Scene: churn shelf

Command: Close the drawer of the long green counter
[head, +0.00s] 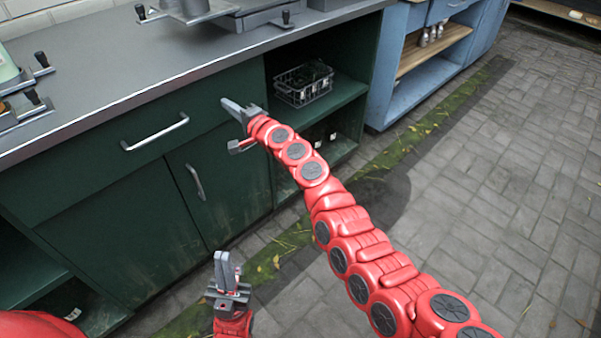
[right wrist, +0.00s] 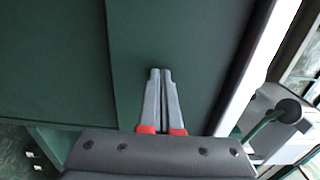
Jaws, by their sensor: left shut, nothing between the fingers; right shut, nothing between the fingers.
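The long green counter (head: 107,236) has a grey top and a dark green front. Its drawer front (head: 85,168) lies just under the top and carries a silver bar handle (head: 155,133). The drawer front looks about flush with the counter, with no clear gap showing. My right gripper (head: 232,106) is shut and empty at the right part of the drawer front, right of the handle. In the right wrist view its fingertips (right wrist: 160,72) point at the green drawer panel (right wrist: 205,55); contact is unclear. My left gripper (head: 226,262) is shut and empty, low in front of the cupboard doors.
A cupboard door with a handle (head: 195,182) is below the drawer. Open shelves to the right hold a wire basket (head: 303,84). A blue cabinet (head: 405,80) stands beyond. The paved floor (head: 480,190) at right is clear. Equipment with black knobs sits on the counter top.

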